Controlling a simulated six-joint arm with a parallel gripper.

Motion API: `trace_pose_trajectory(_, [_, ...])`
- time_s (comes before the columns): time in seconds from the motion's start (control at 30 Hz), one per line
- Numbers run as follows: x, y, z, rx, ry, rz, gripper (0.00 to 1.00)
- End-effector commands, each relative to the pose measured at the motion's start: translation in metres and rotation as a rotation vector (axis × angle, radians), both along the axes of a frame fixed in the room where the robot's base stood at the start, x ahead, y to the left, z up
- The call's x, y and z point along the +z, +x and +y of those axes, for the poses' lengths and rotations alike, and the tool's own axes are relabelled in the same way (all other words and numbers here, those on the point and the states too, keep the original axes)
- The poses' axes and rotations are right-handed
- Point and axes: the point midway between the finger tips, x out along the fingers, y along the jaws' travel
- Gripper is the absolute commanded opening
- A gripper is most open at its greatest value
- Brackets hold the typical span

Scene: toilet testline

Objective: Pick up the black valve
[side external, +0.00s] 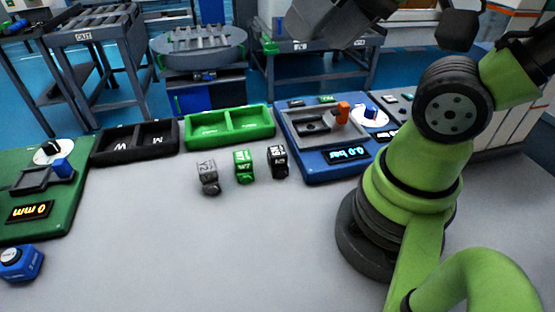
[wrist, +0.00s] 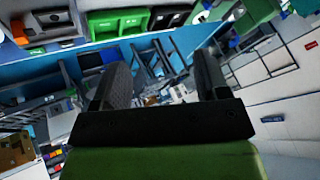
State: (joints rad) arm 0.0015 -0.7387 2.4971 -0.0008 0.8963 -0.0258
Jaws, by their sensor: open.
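The black valve (side external: 278,162) stands on the light grey table in the side external view, at the right end of a short row. A green valve (side external: 244,166) stands to its left, and a grey valve (side external: 208,176) stands left of that. The markings on the valves are too small to read surely. My gripper (wrist: 160,62) shows in the wrist view with its two dark fingers wide apart and nothing between them. It is tilted towards the room, away from the valves. I cannot pick out the black valve surely in the wrist view.
Behind the valves stand a green two-part tray (side external: 230,127), a black two-part tray (side external: 133,143) and a blue test station (side external: 325,140) with an orange part. A green station (side external: 45,200) and blue button (side external: 21,262) are at left. The table front is clear.

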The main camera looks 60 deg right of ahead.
Motion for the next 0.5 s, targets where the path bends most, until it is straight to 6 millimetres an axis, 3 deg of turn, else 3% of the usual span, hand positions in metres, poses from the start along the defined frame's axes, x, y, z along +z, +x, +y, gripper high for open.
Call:
trace_pose_trajectory(0.17, [-0.010, 0.020, -0.008, 0.218, -0.189, 0.037, 0.68])
trace_pose_trajectory(0.37, [-0.041, 0.059, -0.026, 0.743, -0.525, 0.109, 0.68])
trace_pose_trajectory(0.5, [-0.072, 0.082, -0.040, 1.165, -0.704, 0.147, 0.68])
